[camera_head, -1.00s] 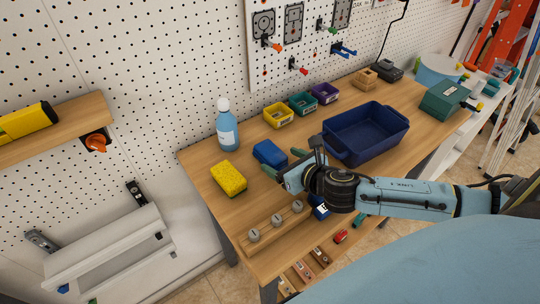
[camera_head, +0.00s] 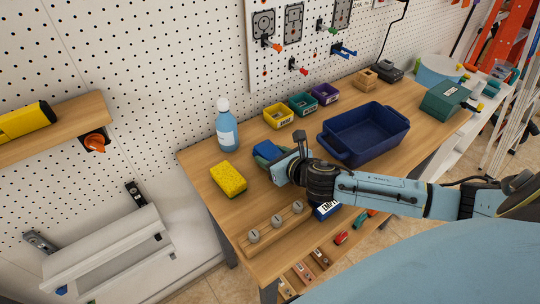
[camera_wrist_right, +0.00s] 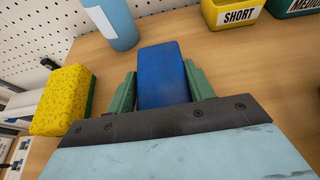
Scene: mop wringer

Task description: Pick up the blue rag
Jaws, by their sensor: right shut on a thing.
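The blue rag (camera_head: 264,149) looks like a folded, flat-sided block on the wooden bench, right of the yellow sponge (camera_head: 229,179). My right gripper (camera_head: 271,155) reaches over the bench from the right and is shut on the rag. In the right wrist view the rag (camera_wrist_right: 160,72) stands between the two green fingers (camera_wrist_right: 162,88), one along each side; its near end is hidden by the gripper's dark edge. I cannot tell whether the rag is clear of the bench. My left gripper is not in view.
A blue bottle (camera_head: 227,135) stands behind the sponge. A navy tub (camera_head: 335,153) stands right of the gripper, with yellow (camera_head: 278,117), teal (camera_head: 301,105) and purple (camera_head: 325,94) bins behind. A wooden strip with grey knobs (camera_head: 276,222) lies in front.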

